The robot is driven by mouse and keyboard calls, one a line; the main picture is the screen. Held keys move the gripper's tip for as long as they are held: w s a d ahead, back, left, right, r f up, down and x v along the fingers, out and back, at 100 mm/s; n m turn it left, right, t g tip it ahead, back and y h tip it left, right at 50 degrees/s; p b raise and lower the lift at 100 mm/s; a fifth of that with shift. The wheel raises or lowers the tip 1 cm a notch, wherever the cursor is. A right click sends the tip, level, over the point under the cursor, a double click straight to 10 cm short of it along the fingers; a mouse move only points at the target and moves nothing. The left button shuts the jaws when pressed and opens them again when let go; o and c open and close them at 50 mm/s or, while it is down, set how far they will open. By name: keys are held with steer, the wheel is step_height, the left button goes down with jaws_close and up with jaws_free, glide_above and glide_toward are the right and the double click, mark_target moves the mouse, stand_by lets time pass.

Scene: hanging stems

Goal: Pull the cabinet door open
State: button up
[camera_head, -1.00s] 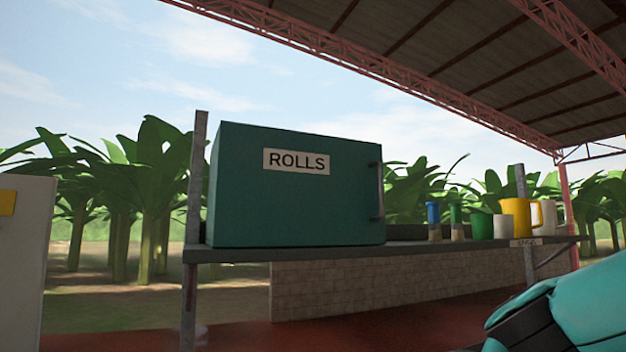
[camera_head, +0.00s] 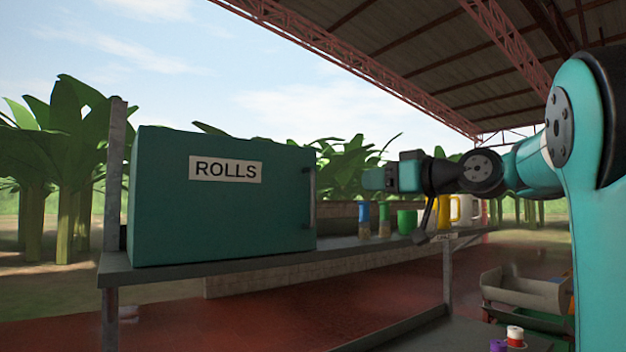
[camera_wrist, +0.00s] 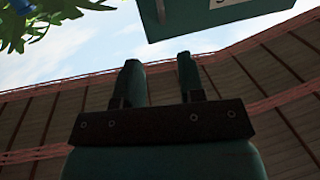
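The green cabinet (camera_head: 225,215) labelled "ROLLS" stands at the left on a grey shelf. Its door faces me and is shut. A dark upright bar handle (camera_head: 312,198) is at the door's right edge. My gripper (camera_head: 372,179) is to the right of the handle, apart from it, pointing left. In the wrist view my gripper (camera_wrist: 160,75) shows two fingers spread with nothing between them. A part of the cabinet (camera_wrist: 215,18) shows at the top of the wrist view.
The shelf (camera_head: 190,273) also bears a blue-topped jar (camera_head: 365,217), a green-topped jar (camera_head: 384,219), a green cup (camera_head: 406,222) and a yellow mug (camera_head: 445,212), right of the cabinet. A grey post (camera_head: 114,175) stands at the shelf's left. Bins (camera_head: 525,292) and small spools (camera_head: 514,336) are at lower right.

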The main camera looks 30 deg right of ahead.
steer(key=p, duration=0.8)
glide_toward(316, 183)
steer(key=w+a, duration=0.5)
steer(key=shift+a+f, duration=0.2)
steer(key=shift+a, duration=0.1)
steer(key=shift+w+a+f, duration=0.1)
steer(key=shift+w+f, duration=0.05)
steer(key=shift+w, duration=0.4)
jaws_close()
